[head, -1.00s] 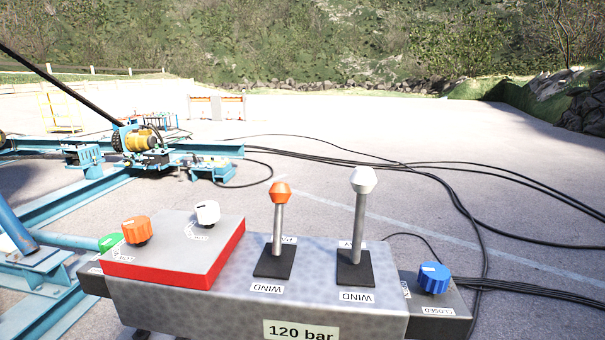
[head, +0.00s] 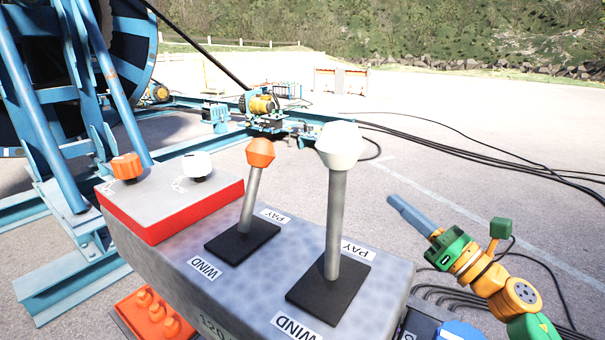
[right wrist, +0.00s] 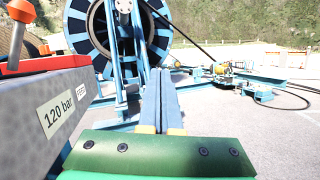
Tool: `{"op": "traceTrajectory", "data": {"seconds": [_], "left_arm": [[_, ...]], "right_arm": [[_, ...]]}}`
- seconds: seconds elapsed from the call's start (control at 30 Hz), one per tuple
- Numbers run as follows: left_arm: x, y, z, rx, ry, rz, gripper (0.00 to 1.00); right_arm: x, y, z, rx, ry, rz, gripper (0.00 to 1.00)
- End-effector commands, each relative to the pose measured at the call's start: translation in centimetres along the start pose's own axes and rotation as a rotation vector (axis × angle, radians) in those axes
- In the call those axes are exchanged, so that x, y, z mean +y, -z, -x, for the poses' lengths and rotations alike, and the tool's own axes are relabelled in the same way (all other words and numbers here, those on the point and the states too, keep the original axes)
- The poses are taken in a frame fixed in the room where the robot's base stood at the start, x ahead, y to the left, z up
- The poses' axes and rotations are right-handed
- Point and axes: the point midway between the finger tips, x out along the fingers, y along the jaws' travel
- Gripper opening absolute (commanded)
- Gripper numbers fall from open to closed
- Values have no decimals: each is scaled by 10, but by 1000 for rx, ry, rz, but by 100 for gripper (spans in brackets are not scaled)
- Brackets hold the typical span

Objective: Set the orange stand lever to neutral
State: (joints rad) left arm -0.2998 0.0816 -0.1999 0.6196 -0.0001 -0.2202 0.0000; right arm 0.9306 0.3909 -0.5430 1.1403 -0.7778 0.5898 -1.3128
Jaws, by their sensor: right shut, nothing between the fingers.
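The orange stand lever (head: 260,153) rises from a black plate on the grey console (head: 160,255), between a WIND label on the near side and a PAY label on the far side. It appears to lean toward PAY. It also shows at the top left of the right wrist view (right wrist: 22,12). A taller white-knobbed lever (head: 342,145) stands to its right. My right gripper (head: 396,203) is shut and empty, beyond and right of the white lever, apart from both levers. Its fingers point toward the reel in the right wrist view (right wrist: 160,76). My left gripper is out of view.
A red-sided panel carries an orange knob (head: 127,167) and a white knob (head: 198,166) on the console's left. A blue knob (head: 458,331) is partly cut off below. The big cable reel (head: 135,60) and its blue frame stand at left. Cables lie on open pavement at right.

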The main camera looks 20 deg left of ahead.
Motion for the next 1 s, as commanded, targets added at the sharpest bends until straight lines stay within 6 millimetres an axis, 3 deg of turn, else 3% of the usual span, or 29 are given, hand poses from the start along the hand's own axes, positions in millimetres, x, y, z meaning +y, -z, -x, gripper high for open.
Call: {"op": "traceTrajectory", "data": {"seconds": [0.03,0.1,0.2,0.3,0.47,0.87,1.0], "left_arm": [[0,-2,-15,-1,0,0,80],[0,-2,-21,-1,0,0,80],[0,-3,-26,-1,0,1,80],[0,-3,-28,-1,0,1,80],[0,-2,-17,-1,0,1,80],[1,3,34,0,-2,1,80],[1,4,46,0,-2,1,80]], "right_arm": [[35,-33,-10,2,-138,333,0],[78,-62,-15,16,-291,755,0],[113,-82,-12,30,-423,1168,0],[128,-89,-9,41,-487,1383,0],[136,-91,-20,44,-507,1444,0],[163,-68,-99,40,-504,1432,0],[183,-67,-99,40,-504,1439,0]]}}
